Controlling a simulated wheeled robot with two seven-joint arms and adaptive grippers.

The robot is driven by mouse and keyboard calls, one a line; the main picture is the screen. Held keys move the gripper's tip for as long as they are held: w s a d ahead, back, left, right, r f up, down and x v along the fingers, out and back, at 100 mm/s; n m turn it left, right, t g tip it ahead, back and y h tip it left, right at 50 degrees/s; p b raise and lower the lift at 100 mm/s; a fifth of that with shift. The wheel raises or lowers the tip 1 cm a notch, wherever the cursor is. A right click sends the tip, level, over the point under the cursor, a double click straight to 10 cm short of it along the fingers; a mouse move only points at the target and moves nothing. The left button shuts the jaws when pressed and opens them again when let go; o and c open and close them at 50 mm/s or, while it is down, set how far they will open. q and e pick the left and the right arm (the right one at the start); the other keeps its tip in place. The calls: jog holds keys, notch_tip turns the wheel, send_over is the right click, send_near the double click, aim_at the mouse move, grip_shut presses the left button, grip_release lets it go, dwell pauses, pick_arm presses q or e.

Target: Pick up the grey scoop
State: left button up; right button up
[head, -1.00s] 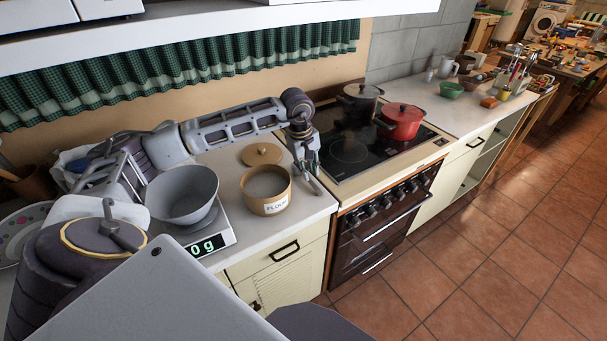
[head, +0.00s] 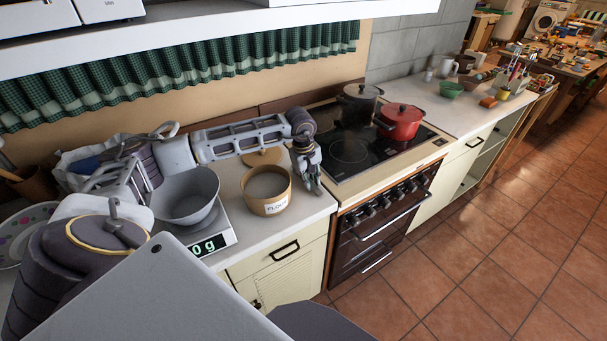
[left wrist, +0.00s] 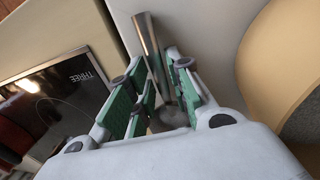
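The grey scoop shows in the left wrist view as a slim metal handle (left wrist: 149,38) leading down to a rounded part (left wrist: 174,116) partly hidden by my gripper. My left gripper (left wrist: 158,72) is open, its green-padded fingers on either side of the scoop, with a visible gap between pads and handle. In the head view my left gripper (head: 312,182) points down at the counter's right end, between the flour tub and the cooktop, and hides most or all of the scoop. My right gripper is not in view.
The flour tub (head: 266,205) stands open close left of my gripper, its lid (head: 263,157) behind it. A grey bowl (head: 186,207) sits on a scale (head: 216,242). The cooktop (head: 349,149), with black (head: 360,102) and red (head: 401,122) pots, lies to the right.

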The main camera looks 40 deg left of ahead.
aim_at(310, 180)
pick_arm(q)
jog(key=shift+c, duration=0.5)
grip_shut()
jog(key=shift+r, duration=0.9)
notch_tip(310, 180, up, 7)
jog(key=shift+f+b, duration=0.1)
jog(key=shift+b, duration=0.35)
jog(key=shift+r, duration=0.75)
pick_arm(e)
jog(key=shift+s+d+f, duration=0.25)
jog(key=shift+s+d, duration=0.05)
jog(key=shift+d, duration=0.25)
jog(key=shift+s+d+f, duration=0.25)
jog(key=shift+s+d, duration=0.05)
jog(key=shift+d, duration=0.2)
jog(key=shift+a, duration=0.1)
